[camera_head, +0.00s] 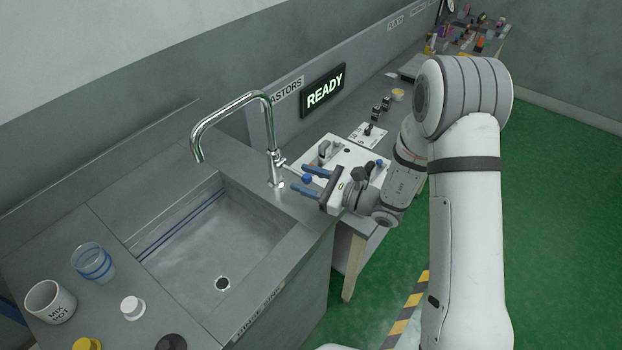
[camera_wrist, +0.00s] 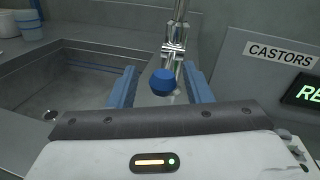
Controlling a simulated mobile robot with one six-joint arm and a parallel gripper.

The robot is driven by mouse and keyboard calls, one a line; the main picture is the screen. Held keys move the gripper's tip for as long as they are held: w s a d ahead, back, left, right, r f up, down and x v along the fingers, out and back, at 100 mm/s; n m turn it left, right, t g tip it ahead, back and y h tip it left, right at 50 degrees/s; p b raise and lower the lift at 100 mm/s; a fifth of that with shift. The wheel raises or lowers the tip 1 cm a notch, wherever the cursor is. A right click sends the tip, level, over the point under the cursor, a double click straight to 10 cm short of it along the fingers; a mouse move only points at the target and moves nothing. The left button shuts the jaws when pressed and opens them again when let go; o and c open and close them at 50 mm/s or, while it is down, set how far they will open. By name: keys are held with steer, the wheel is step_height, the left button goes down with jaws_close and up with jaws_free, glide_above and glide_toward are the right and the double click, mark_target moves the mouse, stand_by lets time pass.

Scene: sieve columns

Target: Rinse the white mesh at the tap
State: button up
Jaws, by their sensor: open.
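The chrome tap (camera_head: 277,168) stands at the right rim of the sink (camera_head: 200,255), its spout arching over the basin. A blue knob (camera_head: 307,178) is at the end of the tap's lever. My gripper (camera_head: 299,177) is open beside the tap, with the blue knob between its two blue fingers. In the wrist view the knob (camera_wrist: 163,82) sits between the fingers, with visible gaps on both sides. No water shows from the spout. I cannot make out a white mesh; a small white round piece (camera_head: 132,307) is on the counter left of the sink.
A MIX POT mug (camera_head: 50,301), a blue-ringed clear beaker (camera_head: 93,262), a yellow piece (camera_head: 87,344) and a black piece (camera_head: 172,342) stand on the left counter. A lit READY sign (camera_head: 323,90) is behind the bench. The basin is clear apart from its drain.

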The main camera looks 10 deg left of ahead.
steer(key=shift+f, duration=0.1)
jaws_close()
stand_by(0.4)
